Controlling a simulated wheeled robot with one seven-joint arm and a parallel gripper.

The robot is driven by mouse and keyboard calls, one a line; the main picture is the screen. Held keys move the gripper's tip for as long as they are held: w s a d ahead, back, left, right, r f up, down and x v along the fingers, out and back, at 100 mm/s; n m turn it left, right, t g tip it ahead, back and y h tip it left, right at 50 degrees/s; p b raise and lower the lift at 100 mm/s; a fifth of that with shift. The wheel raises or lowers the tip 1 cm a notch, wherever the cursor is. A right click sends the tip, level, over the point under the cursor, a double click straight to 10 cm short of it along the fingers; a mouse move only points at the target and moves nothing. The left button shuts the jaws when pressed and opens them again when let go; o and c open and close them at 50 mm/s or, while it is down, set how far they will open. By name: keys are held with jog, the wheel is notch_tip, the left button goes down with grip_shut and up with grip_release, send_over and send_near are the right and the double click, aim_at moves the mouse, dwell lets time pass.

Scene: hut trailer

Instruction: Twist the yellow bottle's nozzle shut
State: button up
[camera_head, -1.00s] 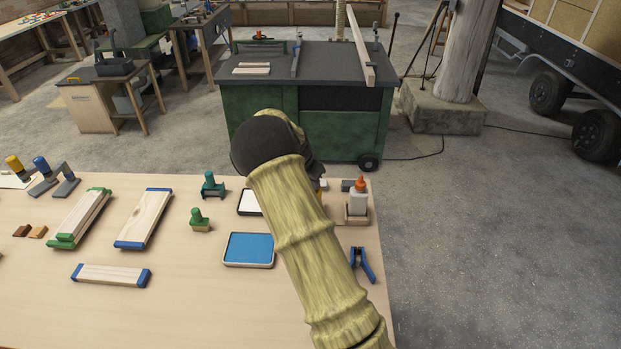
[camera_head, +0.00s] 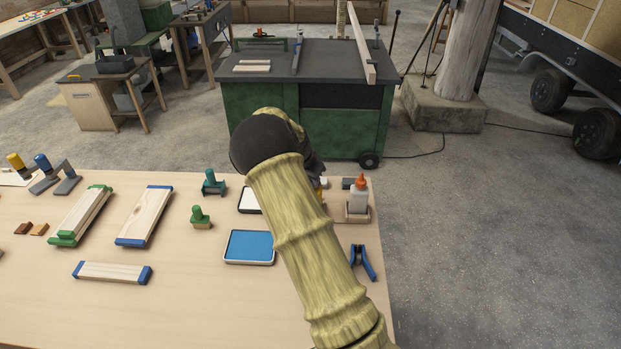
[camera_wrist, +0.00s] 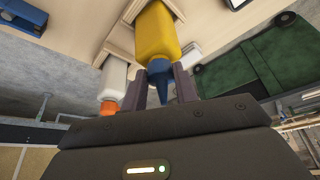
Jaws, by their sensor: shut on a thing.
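The yellow bottle (camera_wrist: 156,35) shows in the wrist view, with its blue nozzle (camera_wrist: 160,80) pointing toward my gripper. In the head view my arm hides nearly all of it; only a small patch of yellow (camera_head: 319,193) shows beside the arm. My gripper (camera_wrist: 165,88) has a dark finger on each side of the blue nozzle and is shut on it. Whether the nozzle is turned open or shut cannot be told from these views. The fingertips are hidden behind my arm in the head view.
A white bottle with an orange nozzle (camera_head: 359,193) stands in a wooden holder close by on the right; it also shows in the wrist view (camera_wrist: 113,85). A blue clamp-like tool (camera_head: 363,262) and a blue pad (camera_head: 249,247) lie nearer. The table's right edge is close.

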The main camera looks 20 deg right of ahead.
dwell(0.3)
jog(key=o, duration=1)
jog(key=b+v, duration=0.3)
jog(key=v, duration=1.4)
jog(key=shift+w+r, duration=0.1)
jog(key=shift+r, duration=0.15)
